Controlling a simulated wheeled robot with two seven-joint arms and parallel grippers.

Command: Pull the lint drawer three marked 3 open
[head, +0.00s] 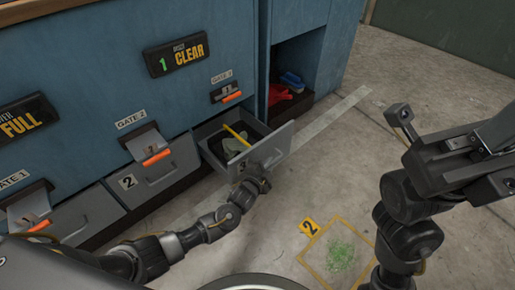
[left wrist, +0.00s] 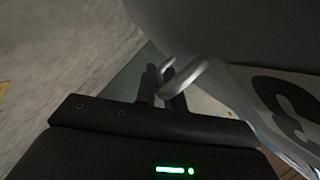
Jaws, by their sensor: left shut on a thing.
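The grey lint drawer three (head: 272,151), marked 3, stands pulled out of the blue cabinet at its right end. Grey lint and a yellow stick-like thing lie inside it. In the left wrist view its front (left wrist: 230,35) fills the upper right, with part of a black 3 on a white label (left wrist: 290,108). My left gripper (head: 262,176) is at the drawer's front. In the left wrist view its fingers are shut on the pale metal handle (left wrist: 186,77). My right arm is at the right of the head view; its fingertips are not clearly shown.
Drawer two (head: 165,170) and another drawer (head: 88,215) at the left look closed. Orange-handled gates sit above the drawers. An open cubby at the right holds a red cloth (head: 278,94) and a blue brush (head: 292,81). A yellow floor square (head: 338,252) holds green bits.

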